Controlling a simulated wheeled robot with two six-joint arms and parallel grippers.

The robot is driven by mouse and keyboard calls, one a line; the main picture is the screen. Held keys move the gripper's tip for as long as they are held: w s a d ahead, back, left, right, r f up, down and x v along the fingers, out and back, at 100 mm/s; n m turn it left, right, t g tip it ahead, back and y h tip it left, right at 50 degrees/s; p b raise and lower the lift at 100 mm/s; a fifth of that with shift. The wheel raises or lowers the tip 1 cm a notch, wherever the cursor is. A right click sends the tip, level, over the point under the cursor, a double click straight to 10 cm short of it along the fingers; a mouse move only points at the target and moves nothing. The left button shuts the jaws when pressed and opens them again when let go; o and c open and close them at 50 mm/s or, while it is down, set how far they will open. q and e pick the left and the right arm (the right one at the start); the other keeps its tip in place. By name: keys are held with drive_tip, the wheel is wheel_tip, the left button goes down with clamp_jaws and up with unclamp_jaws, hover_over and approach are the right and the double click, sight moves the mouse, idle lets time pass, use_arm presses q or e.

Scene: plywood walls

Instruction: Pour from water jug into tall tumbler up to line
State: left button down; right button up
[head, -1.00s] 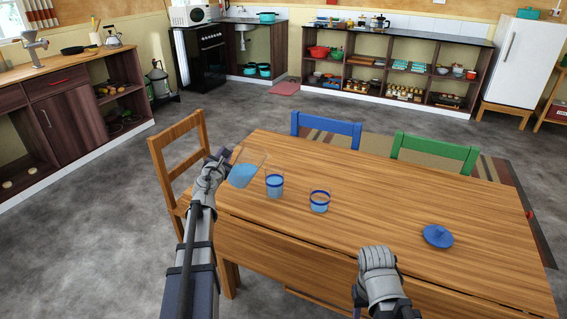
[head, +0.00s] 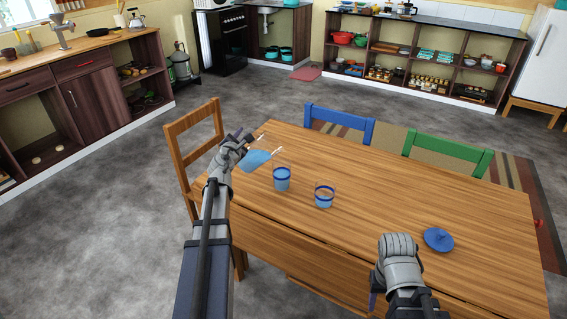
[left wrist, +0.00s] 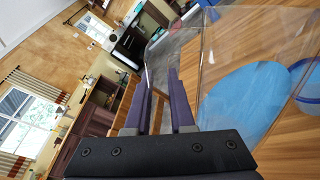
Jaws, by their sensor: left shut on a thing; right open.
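The clear water jug (head: 254,160) with blue water hangs tilted above the table's left end, its water beside the tall tumbler in the head view. My left gripper (head: 246,139) is shut on it; the left wrist view shows the fingers (left wrist: 160,85) at the clear jug wall and the blue water (left wrist: 245,102). The tall tumbler (head: 282,180) stands upright with a dark blue band and blue water; its exact level against the band is unclear. A stream is not visible. My right gripper (head: 374,295) is open, low at the table's front edge, its fingers mostly hidden.
A shorter tumbler (head: 324,196) with a blue band and water stands right of the tall one. The table's middle right is clear.

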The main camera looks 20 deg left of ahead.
use_arm(q)
drive_tip(key=shift+a, duration=0.25)
drive_tip(key=shift+d+r, duration=0.15)
drive_tip(key=shift+d, duration=0.1)
drive_tip(key=shift+a, duration=0.2)
drive_tip(key=shift+d+r+p, duration=0.15)
drive_tip(key=shift+d+p, duration=0.1)
drive_tip(key=shift+p, duration=0.1)
use_arm(e)
drive_tip(key=shift+w+d+r, duration=0.1)
drive_tip(key=shift+d+r, duration=0.15)
drive_tip(key=shift+r, duration=0.25)
use_arm(q)
drive_tip(key=shift+a, duration=0.15)
drive_tip(key=shift+r, duration=0.1)
drive_tip(key=shift+m, duration=0.3)
drive_tip(key=shift+r, duration=0.1)
use_arm(e)
drive_tip(key=shift+w+d+r, duration=0.1)
drive_tip(key=shift+d+r, duration=0.05)
drive_tip(key=shift+r, duration=0.05)
